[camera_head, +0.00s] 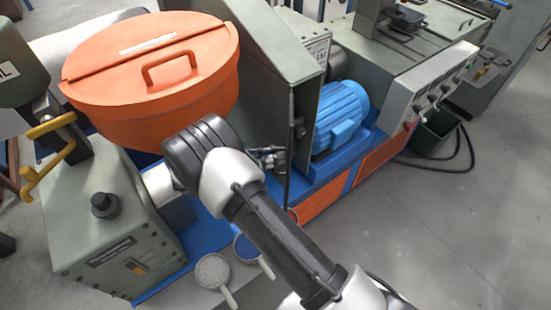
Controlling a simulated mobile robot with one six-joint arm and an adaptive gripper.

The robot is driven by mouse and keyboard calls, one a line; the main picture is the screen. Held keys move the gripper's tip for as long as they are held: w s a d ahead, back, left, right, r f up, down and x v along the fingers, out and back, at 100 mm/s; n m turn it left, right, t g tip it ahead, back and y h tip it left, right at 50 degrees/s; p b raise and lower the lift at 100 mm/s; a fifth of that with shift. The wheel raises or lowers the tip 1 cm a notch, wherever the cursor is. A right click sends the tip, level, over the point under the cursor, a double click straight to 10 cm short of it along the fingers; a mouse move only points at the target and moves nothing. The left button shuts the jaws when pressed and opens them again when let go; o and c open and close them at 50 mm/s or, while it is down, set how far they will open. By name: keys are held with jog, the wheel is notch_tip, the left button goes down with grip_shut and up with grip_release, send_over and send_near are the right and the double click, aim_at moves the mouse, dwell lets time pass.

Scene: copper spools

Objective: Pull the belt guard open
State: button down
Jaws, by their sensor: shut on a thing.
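The belt guard (268,88) is a tall grey-green metal cover between the orange lidded tub and the blue motor (341,112). Its top slopes down towards me and its near edge stands upright. My gripper (279,157) is small in view, low at the guard's near edge, just beyond my wrist. It is shut on the guard at that edge. The exact grip point is too small and too dark to make out. My arm comes up from the bottom right and hides the floor and part of the blue base below the guard.
The orange tub (150,110) with a handled lid stands left of the guard. A grey gearbox (110,225) with a yellow lever is at the lower left. Two scoops, one with pale grains (212,271), lie near the base. Open grey floor (440,235) extends right.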

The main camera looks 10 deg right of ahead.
jog(key=shift+s+a+f, duration=0.1)
jog(key=shift+s, duration=0.05)
jog(key=c, duration=2)
grip_release()
jog(key=shift+s+a, duration=0.1)
jog(key=shift+a, duration=0.05)
jog(key=shift+o, duration=0.2)
